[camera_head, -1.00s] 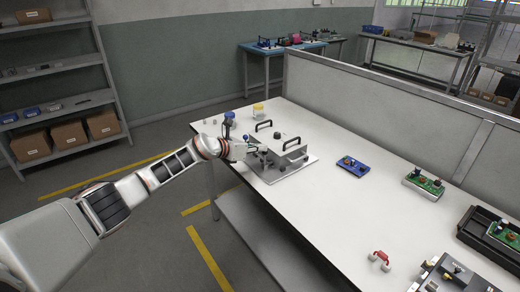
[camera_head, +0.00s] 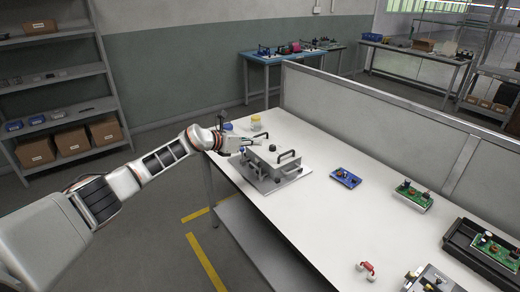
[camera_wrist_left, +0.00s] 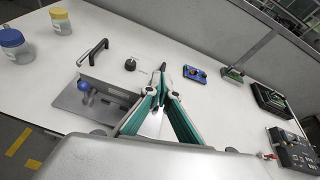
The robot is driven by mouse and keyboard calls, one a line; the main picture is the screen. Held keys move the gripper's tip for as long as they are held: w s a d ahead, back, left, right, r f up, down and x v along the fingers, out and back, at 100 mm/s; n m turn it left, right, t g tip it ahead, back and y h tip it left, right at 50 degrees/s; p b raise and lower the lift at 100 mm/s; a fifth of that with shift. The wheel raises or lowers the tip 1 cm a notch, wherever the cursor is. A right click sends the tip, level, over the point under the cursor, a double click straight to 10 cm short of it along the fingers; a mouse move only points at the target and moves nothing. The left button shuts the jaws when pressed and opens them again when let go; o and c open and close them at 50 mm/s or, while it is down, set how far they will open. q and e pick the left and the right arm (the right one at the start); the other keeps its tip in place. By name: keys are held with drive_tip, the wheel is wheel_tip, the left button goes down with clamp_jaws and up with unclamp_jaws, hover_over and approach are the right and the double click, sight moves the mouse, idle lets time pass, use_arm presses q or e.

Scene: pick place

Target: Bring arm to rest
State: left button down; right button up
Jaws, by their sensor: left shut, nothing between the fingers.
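My left arm comes in from the left in the head view. Its gripper (camera_head: 249,142) is above the far left part of the white table, over the left side of a grey metal fixture (camera_head: 269,166) with two black handles. In the left wrist view the green-lined fingers (camera_wrist_left: 160,80) meet at their tips, with nothing between them. The fixture (camera_wrist_left: 120,73) shows beyond and left of the fingers, with a black handle, a black knob and a blue ball knob. My right gripper is in neither view.
The white table (camera_head: 318,225) carries a blue board (camera_head: 346,178), a green board (camera_head: 412,196), a black tray (camera_head: 462,247) and a red part (camera_head: 367,268). Jars with blue (camera_wrist_left: 12,41) and yellow lids stand near the fixture. A grey partition (camera_head: 375,122) lines the table's back edge.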

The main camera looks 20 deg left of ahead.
use_arm(q)
drive_tip(key=s+d+f+n, duration=0.4)
drive_tip(key=s+d, duration=0.1)
drive_tip(key=s+d+f+n+t+h, duration=0.1)
drive_tip(key=s+d+f+n, duration=0.3)
drive_tip(key=s+f, duration=0.1)
drive_tip(key=s+d+f+n+t+h, duration=0.1)
drive_tip(key=s+d+f+n, duration=0.3)
drive_tip(key=s, duration=0.3)
drive_tip(key=shift+d+f+n, duration=0.35)
drive_tip(key=shift+d+n, duration=0.25)
drive_tip(key=shift+d, duration=0.25)
drive_tip(key=s+a+f+n+g+y, duration=0.1)
drive_tip(key=s+a+f+n+y, duration=0.1)
drive_tip(key=s+f+n, duration=0.3)
drive_tip(key=s+a+f+n+g+y, duration=0.1)
drive_tip(key=s+a+f+n+y, duration=0.2)
drive_tip(key=s+f+n, duration=0.3)
drive_tip(key=s+a+f+n+y, duration=0.2)
drive_tip(key=s+a+f+n, duration=0.3)
drive_tip(key=s+n, duration=0.7)
drive_tip(key=s, duration=1.1)
drive_tip(key=shift+s+f+n+g+y, duration=0.25)
drive_tip(key=shift+s+n+g+y, duration=0.05)
drive_tip(key=shift+n+g+y, duration=0.1)
